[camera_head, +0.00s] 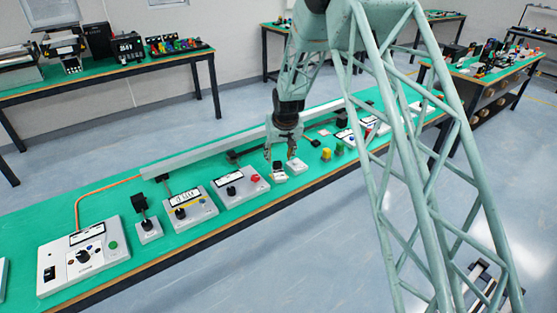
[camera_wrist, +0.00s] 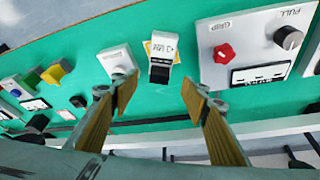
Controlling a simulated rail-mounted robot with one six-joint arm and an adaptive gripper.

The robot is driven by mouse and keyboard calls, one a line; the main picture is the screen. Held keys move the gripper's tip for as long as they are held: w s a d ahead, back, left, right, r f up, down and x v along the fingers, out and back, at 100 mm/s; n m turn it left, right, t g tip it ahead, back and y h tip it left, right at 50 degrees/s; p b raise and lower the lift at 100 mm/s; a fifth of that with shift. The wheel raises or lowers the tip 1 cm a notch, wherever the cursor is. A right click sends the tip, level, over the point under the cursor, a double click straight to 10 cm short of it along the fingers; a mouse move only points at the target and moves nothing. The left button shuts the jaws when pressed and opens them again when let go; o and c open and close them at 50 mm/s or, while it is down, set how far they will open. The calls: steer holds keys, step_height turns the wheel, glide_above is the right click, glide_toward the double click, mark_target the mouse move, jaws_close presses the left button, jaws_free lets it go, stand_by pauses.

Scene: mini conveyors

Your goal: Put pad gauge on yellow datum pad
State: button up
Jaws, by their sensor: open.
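A small white and black block with a printed label, apparently the pad gauge (camera_wrist: 162,62), sits over the yellow datum pad (camera_wrist: 147,47) in the wrist view. Only thin yellow edges of the pad show around it; I cannot tell how squarely it rests. The gauge also shows in the head view (camera_head: 279,176). My gripper (camera_wrist: 157,92) is open and empty, its two fingers spread wide. In the wrist view the gauge appears beyond the gap between the fingertips, apart from both. In the head view my gripper (camera_head: 281,155) hangs just above the gauge.
A white box with a grey knob (camera_wrist: 117,60) stands close beside the gauge. A panel with a red knob (camera_wrist: 245,50) is on the other side. Yellow (camera_head: 326,155) and green blocks stand farther along the green bench (camera_head: 60,200). A long grey rail (camera_head: 210,150) runs behind.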

steer(key=shift+v, duration=1.65)
